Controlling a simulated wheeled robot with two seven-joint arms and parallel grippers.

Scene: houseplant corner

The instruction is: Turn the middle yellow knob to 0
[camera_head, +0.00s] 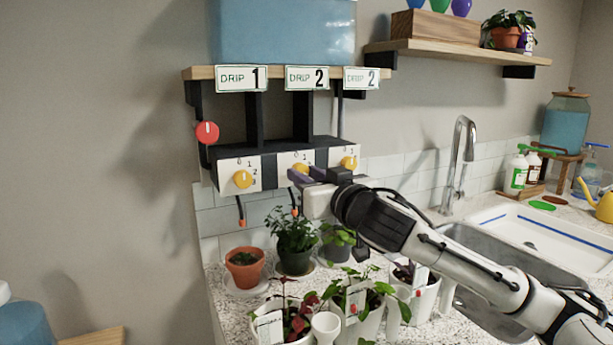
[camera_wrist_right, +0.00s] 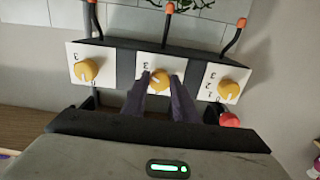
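The middle yellow knob (camera_head: 301,168) sits on the middle white panel of the dark valve box under the shelf. It also shows in the right wrist view (camera_wrist_right: 160,80), which sees the box upside down. My right gripper (camera_head: 301,173) has its purple fingers on either side of this knob. In the right wrist view the fingers (camera_wrist_right: 160,82) lie against both knob edges, with the knob filling the gap. The fingers hide part of the panel and its numbers, and I cannot read the knob's setting. My left gripper is not in view.
Yellow knobs flank it on the left (camera_head: 243,179) and right (camera_head: 348,162). A red knob (camera_head: 207,132) is on the shelf's left side. A blue tank (camera_head: 282,30) stands above. Potted plants (camera_head: 294,240) crowd the counter below; a faucet (camera_head: 462,150) and sink stand right.

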